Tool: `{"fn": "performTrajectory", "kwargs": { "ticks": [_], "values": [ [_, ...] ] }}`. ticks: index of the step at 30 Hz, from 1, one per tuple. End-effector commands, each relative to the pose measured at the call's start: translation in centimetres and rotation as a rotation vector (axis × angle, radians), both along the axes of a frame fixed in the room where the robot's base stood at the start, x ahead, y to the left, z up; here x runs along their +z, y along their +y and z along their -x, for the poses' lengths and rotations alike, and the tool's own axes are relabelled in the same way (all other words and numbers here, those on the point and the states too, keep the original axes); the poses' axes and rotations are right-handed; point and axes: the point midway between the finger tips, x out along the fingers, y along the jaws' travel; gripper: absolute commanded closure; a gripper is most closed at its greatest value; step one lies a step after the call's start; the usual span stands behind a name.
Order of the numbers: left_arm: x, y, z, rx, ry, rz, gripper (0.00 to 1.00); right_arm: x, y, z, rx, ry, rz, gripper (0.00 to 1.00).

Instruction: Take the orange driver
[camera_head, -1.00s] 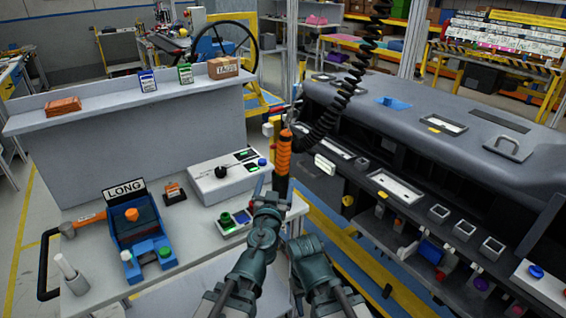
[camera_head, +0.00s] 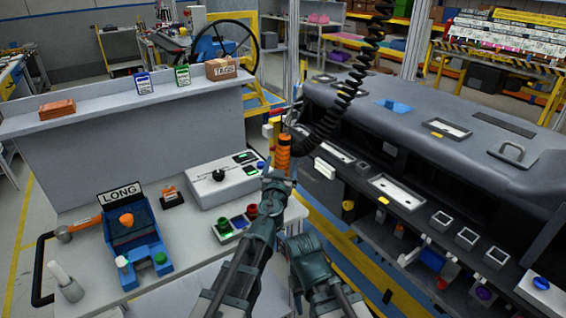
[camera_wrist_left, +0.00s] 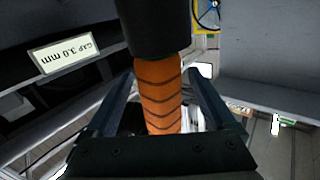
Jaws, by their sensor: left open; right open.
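The orange driver (camera_head: 283,153) hangs upright from a black coiled cord between the work table and the dashboard module. My left gripper (camera_head: 275,182) is at its lower end in the head view. In the left wrist view the driver's ribbed orange grip (camera_wrist_left: 162,98) stands between the two spread fingers of my left gripper (camera_wrist_left: 160,85), with a gap on each side. The driver's black upper part shows above the grip. My right gripper (camera_head: 296,244) is lower, near the table's right edge, apart from the driver; it is open and appears empty.
The dark dashboard module (camera_head: 440,120) stands close on the right. On the left, the table holds a white control box (camera_head: 213,182), a button box (camera_head: 236,226) and a blue fixture (camera_head: 132,245) marked LONG. The coiled cord (camera_head: 352,88) runs up above the driver.

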Motion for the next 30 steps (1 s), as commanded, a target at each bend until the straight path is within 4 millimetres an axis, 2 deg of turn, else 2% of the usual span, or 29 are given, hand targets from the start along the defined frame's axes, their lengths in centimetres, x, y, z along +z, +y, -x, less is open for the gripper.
{"fn": "performTrajectory", "kwargs": {
  "ticks": [1, 3, 11, 25, 26, 30],
  "values": [
    [0.00, -0.19, -1.04, 0.000, 0.000, 0.000, 0.11, 0.01, 0.00, 0.00, 0.000, 0.000, 0.000, 0.50],
    [0.00, -0.30, -1.64, -0.002, 0.000, 0.000, 0.11, 0.00, 0.00, 0.00, 0.000, 0.000, 0.000, 0.50],
    [-0.01, -0.32, -1.72, -0.003, 0.000, 0.000, 0.11, -0.01, 0.00, 0.01, 0.000, 0.000, 0.000, 0.50],
    [0.00, -0.32, -1.71, -0.003, 0.000, 0.000, 0.96, -0.01, 0.00, 0.00, 0.000, 0.000, 0.000, 0.50],
    [0.00, -0.32, -1.71, -0.003, 0.000, 0.000, 1.00, -0.01, 0.00, 0.00, 0.000, 0.000, 0.000, 0.50],
    [0.00, -0.32, -1.71, -0.003, 0.000, 0.000, 1.00, 0.00, 0.00, 0.00, 0.000, 0.000, 0.000, 0.50]
  ]
}}
